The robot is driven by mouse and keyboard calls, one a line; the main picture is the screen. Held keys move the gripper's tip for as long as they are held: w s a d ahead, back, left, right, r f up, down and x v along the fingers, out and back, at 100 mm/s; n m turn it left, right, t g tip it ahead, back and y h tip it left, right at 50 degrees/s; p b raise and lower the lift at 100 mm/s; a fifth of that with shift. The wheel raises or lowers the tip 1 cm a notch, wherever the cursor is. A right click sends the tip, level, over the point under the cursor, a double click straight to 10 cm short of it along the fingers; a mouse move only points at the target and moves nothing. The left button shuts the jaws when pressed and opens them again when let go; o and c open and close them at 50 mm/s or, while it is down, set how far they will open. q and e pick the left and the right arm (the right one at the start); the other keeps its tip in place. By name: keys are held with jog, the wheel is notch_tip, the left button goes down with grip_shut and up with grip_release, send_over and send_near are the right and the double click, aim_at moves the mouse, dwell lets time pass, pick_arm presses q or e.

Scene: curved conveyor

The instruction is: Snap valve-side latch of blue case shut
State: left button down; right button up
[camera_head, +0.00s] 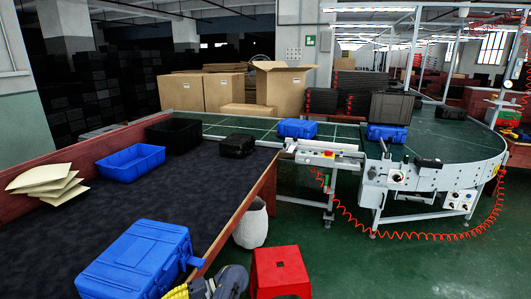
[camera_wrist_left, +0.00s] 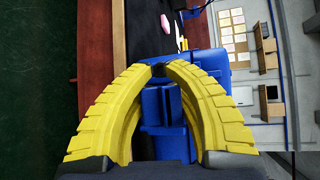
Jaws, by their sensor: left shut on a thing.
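The blue case (camera_head: 143,260) lies closed on the dark table surface at the front left in the head view, close to the table's wooden edge. My left gripper (camera_head: 178,292) shows at the bottom of that view, at the case's near right side. In the left wrist view its yellow fingers (camera_wrist_left: 158,70) curve together and are shut at the side of the blue case (camera_wrist_left: 205,62). A blue raised part, perhaps a latch (camera_wrist_left: 160,105), shows between the fingers. The fingers hide part of it, and I cannot make out the valve. My right gripper is not in view.
A red stool (camera_head: 281,272) and a white bin (camera_head: 251,225) stand beside the table. A blue tray (camera_head: 131,163), pale envelopes (camera_head: 47,182) and a black case (camera_head: 237,146) lie farther back. More cases sit on the curved conveyor (camera_head: 455,150). The table's middle is clear.

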pick_arm(q)
jog(key=shift+s+r, duration=0.15)
jog(key=shift+s, duration=1)
grip_release()
jog(key=shift+s, duration=0.1)
dwell(0.4)
